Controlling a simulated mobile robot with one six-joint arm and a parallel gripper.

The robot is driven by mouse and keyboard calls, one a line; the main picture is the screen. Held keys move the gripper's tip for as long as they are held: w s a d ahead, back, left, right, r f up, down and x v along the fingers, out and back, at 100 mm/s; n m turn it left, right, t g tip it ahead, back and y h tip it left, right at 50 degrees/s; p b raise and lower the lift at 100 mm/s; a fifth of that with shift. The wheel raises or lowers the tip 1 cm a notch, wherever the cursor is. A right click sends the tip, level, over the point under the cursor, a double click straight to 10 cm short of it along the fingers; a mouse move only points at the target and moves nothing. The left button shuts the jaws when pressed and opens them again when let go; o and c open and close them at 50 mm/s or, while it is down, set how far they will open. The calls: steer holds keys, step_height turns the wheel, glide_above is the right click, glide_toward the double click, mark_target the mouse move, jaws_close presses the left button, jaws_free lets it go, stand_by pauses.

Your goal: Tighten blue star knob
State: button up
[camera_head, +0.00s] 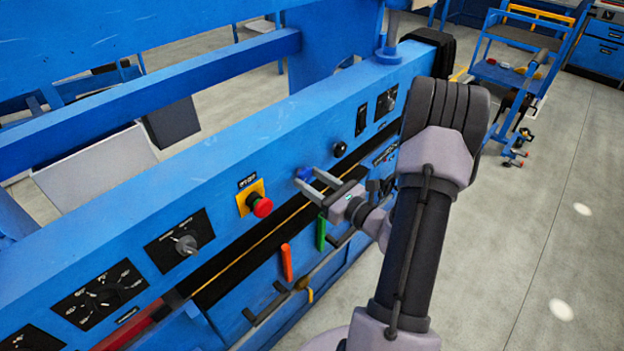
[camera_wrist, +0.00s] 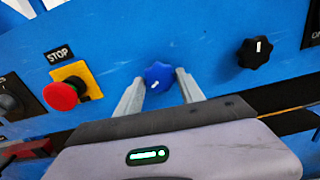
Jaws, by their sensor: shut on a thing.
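The blue star knob (camera_wrist: 159,77) is on the blue panel, between the red stop button and a black star knob in the wrist view. In the head view the knob (camera_head: 305,174) shows only in part at the tips of my gripper. My gripper (camera_wrist: 158,80) has one finger on each side of the knob and is shut on it. My gripper (camera_head: 311,180) reaches the panel from the right in the head view. A small white mark shows on the knob's lower face.
A red stop button (camera_wrist: 60,96) on a yellow plate is left of the knob. A black star knob (camera_wrist: 255,52) is to the right. Orange (camera_head: 287,262) and green (camera_head: 321,232) handles hang below my gripper. A blue cart (camera_head: 508,75) stands at the back right; open floor lies at right.

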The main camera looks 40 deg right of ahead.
steer(key=m+p, duration=0.5)
steer(key=shift+r+m, duration=0.15)
steer(key=shift+m, duration=0.25)
steer(key=m+p, duration=0.5)
steer(key=m, duration=0.1)
steer(key=shift+a, duration=0.1)
steer(key=m+p, duration=0.3)
steer(key=m, duration=0.3)
steer(key=shift+m+p, duration=0.3)
steer(key=m+p, duration=0.2)
steer(key=m, duration=0.3)
steer(key=shift+m, duration=0.4)
steer(key=o, duration=1.3)
steer(key=shift+s, duration=0.1)
